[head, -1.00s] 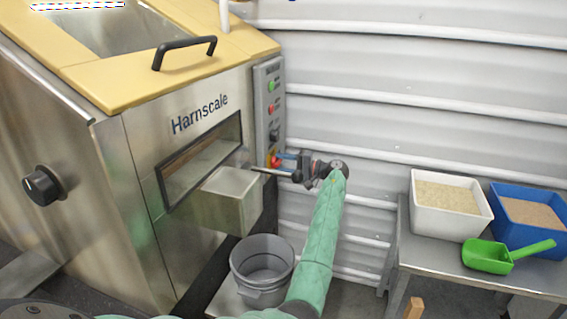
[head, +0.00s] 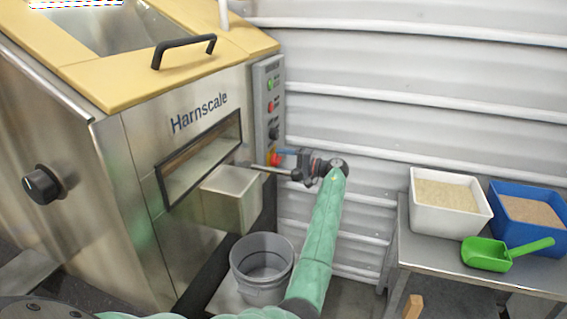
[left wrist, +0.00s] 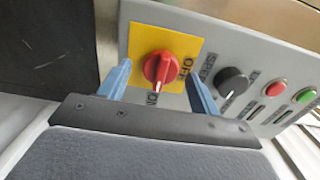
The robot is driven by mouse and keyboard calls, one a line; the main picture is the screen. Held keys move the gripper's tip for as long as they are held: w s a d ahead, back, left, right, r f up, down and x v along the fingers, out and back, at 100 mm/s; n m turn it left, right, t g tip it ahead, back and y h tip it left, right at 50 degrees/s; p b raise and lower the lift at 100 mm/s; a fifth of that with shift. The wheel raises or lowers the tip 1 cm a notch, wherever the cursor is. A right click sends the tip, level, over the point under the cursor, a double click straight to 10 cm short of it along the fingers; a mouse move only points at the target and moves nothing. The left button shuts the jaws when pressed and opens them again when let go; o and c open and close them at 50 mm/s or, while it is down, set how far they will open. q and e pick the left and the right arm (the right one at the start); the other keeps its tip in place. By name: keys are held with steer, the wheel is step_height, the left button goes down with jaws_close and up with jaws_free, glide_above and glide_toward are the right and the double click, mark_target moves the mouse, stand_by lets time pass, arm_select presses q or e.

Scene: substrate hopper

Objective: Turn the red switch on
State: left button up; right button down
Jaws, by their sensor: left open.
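The red switch (left wrist: 161,68) is a rotary knob on a yellow plate (left wrist: 183,45), with lettering beside it, on the grey control panel. In the head view the red switch (head: 276,159) shows low on the panel, partly behind the gripper. My left gripper (left wrist: 158,85) is open, with one blue finger on each side of the red knob in the left wrist view. I cannot tell whether the fingers touch the knob. In the head view the left gripper (head: 279,152) is at the panel's lower end. My right gripper is not in view.
The panel also has a black knob (left wrist: 232,81), a red button (left wrist: 275,89) and a green button (left wrist: 305,96). The Harnscale hopper (head: 135,160) stands at left. A grey bucket (head: 262,262) stands below. A table (head: 440,255) at right holds a white bin, blue bin and green scoop.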

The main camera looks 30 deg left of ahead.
arm_select(q)
steer(key=v, duration=0.7)
steer(key=shift+d, duration=0.35)
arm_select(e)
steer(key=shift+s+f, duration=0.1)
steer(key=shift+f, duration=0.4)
arm_select(q)
steer(key=shift+w, duration=0.1)
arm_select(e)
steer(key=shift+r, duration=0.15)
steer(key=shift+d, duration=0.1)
